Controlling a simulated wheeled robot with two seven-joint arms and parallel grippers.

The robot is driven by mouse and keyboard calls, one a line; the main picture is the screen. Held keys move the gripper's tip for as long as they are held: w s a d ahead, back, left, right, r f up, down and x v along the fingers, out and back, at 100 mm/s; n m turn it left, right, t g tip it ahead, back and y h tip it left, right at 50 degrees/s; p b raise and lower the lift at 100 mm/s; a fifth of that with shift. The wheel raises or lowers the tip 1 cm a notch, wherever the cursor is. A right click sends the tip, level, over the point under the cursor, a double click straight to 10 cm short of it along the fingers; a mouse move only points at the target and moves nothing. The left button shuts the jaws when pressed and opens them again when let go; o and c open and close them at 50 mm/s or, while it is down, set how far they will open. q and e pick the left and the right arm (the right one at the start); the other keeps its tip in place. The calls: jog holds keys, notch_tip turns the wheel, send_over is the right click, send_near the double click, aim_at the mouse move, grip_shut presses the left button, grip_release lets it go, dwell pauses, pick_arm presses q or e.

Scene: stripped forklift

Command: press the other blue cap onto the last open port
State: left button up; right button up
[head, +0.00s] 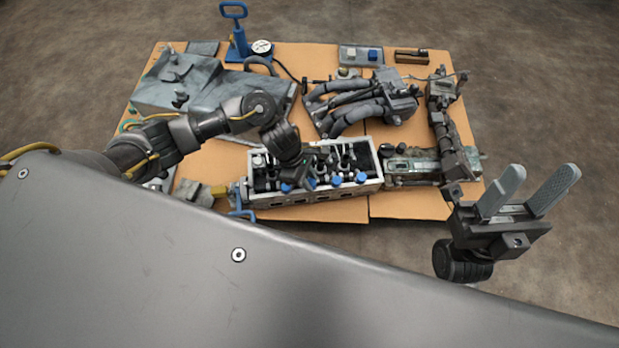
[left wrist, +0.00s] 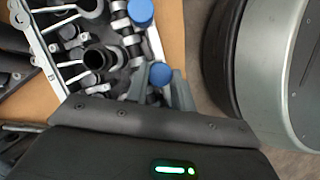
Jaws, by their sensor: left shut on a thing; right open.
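My left gripper (head: 300,180) is over the left half of a long grey block (head: 322,199) with a pale rim. In the left wrist view its two fingers (left wrist: 163,92) are shut on a blue cap (left wrist: 161,74) at the block's edge. Another blue cap (left wrist: 140,12) sits further along that edge, apart from the fingers. In the head view several blue caps line the block's front, including one at the right (head: 361,178). Whether the held cap touches a port is unclear; the last open port cannot be made out. My right gripper (head: 529,192) is open and empty, off the table's right side.
The cardboard-covered table (head: 410,205) also holds a grey hose manifold (head: 365,103), a grey cover (head: 190,90), a long metal assembly (head: 452,130) and a blue hand pump (head: 238,40). A tray (head: 361,60) with small blue and white pieces lies at the back.

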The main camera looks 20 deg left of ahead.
pick_arm(q)
jog(key=shift+f+b, duration=0.3)
jog(key=shift+b, duration=0.6)
dwell(1.8)
jog(key=o, duration=1)
jog(key=shift+o, duration=0.2)
jog(key=p+v, duration=0.4)
jog(key=v, duration=0.7)
jog(key=shift+d, duration=0.1)
